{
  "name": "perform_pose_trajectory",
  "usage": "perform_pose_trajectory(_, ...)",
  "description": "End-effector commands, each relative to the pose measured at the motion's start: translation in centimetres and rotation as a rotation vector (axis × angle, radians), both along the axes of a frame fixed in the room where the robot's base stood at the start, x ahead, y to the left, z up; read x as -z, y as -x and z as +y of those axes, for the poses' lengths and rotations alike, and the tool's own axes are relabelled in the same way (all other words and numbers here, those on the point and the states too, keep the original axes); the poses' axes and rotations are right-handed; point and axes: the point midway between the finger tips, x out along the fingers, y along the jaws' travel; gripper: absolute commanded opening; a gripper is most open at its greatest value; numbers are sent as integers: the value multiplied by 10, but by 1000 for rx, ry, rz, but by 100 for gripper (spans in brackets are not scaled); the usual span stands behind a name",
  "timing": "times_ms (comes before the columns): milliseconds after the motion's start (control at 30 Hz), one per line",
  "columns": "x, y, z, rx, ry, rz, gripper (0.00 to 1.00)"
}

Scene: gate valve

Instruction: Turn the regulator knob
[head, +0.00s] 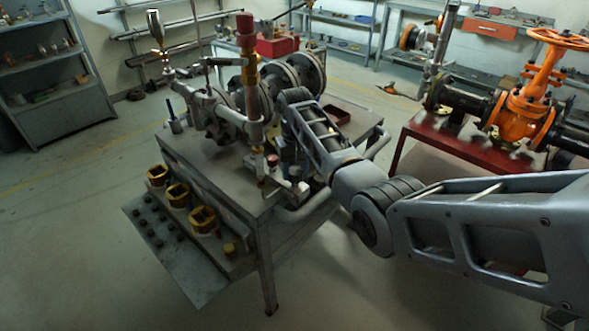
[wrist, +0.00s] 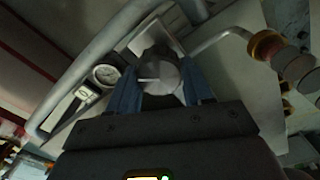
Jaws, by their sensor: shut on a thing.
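The regulator knob (wrist: 160,76), a grey round piece with a raised bar across its face, lies between the two blue fingers of my gripper (wrist: 160,88) in the wrist view. The fingers are shut on it, one on each side. In the head view my arm reaches to the right part of the grey workbench (head: 205,160). There the forearm hides the knob and most of the fingers.
A round gauge (wrist: 105,74) sits just left of the knob. A bent pipe with a brass collar (wrist: 265,45) is close on the right. A tall red-capped pipe (head: 247,75) stands on the bench. An orange valve (head: 525,105) is on a red stand at right.

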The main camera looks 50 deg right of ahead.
Motion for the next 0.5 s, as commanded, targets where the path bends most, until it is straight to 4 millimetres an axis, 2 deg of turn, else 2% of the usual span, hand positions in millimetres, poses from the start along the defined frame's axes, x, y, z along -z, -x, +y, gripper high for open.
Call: perform_pose_trajectory(500,-1,0,-1,488,0,-2,20)
